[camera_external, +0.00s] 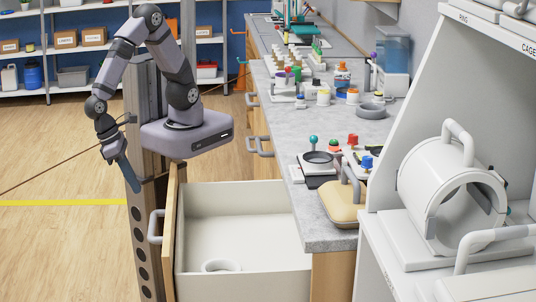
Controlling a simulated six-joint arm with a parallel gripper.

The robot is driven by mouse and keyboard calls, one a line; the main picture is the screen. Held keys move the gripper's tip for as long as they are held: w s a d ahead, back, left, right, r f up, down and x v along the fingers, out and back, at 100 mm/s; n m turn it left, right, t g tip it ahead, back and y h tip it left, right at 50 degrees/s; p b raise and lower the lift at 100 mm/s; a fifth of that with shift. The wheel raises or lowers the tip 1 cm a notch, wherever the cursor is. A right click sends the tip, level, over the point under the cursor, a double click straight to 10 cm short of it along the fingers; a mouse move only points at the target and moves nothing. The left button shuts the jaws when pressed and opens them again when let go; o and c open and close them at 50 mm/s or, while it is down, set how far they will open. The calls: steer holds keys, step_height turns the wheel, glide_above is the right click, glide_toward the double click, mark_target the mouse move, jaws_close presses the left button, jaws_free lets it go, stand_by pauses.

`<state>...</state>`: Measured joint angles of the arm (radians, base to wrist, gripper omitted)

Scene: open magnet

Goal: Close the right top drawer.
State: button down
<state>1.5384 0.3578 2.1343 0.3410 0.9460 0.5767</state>
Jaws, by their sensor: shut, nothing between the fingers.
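The open drawer (245,197) is pulled out from the counter's near end toward the left. Its inside is white and its wooden front panel (171,245) faces left. A light grey bar handle (154,226) is on that panel. A white ring-shaped piece (221,265) lies inside on the drawer floor. My gripper (134,187) is shut and empty. It points down, left of the drawer and a little higher in the picture than the handle, apart from it. Whether this drawer is the right top one cannot be told for certain from this view.
The grey countertop (322,225) holds bottles, small devices and a tan padded item (342,203) near its edge. Other drawer handles (259,146) stick out farther back. A white machine (460,205) stands at the right. The wooden floor at the left is clear.

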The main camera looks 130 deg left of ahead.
mark_target(162, 211)
steer(key=x, duration=0.3)
steer(key=w+a+x, duration=0.1)
steer(key=x, duration=0.3)
steer(key=r+x, duration=0.1)
steer(key=x, duration=0.3)
steer(key=shift+w+a+f+p, duration=0.25)
steer(key=shift+w+a+p, duration=0.05)
steer(key=shift+w+a, duration=0.45)
steer(key=w+a, duration=0.3)
steer(key=shift+w+a+b, duration=0.1)
steer(key=shift+b, duration=0.25)
